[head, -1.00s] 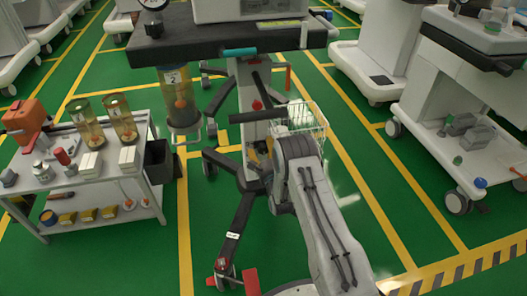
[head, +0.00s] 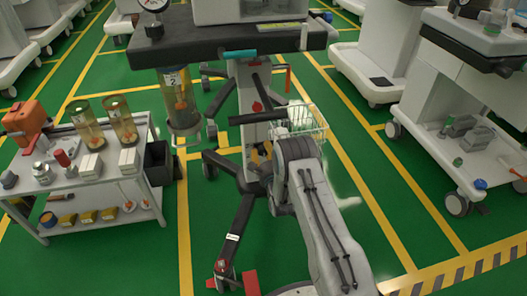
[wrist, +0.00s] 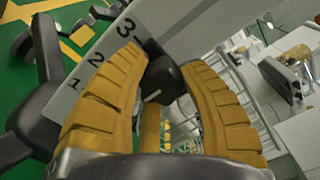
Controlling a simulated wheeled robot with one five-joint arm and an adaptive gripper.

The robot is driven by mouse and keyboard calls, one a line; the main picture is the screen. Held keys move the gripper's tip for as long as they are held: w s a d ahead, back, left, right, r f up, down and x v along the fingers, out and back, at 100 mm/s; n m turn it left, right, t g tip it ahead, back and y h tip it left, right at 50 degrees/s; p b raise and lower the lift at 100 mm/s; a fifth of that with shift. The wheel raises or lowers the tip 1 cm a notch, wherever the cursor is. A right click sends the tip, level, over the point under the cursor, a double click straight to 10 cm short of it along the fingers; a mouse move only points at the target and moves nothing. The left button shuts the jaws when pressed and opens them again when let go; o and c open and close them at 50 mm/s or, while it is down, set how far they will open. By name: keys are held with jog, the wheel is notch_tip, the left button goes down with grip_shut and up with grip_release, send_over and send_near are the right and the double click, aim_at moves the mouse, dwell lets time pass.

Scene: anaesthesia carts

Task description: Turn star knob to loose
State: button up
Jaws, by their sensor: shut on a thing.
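The star knob (wrist: 163,83) shows in the wrist view as a dark, rounded piece with a short white mark. It sits at the edge of a pale plate (wrist: 105,62) numbered 1, 2 and 3. My gripper (wrist: 160,72) has its yellow ribbed fingers on both sides of the knob and is shut on it. The fingers hide part of the knob, so I cannot make out its full outline. In the head view my arm reaches to the pale column (head: 247,88) of the middle cart and covers most of the gripper and the knob.
A wire basket (head: 305,122) is right of the column. The cart's dark wheeled legs (head: 236,226) spread below. A shelf trolley (head: 120,187) stands left, another cart (head: 432,120) right.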

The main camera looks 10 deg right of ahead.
jog(key=shift+n, duration=0.8)
jog(key=o, duration=1.2)
jog(key=shift+f, duration=0.1)
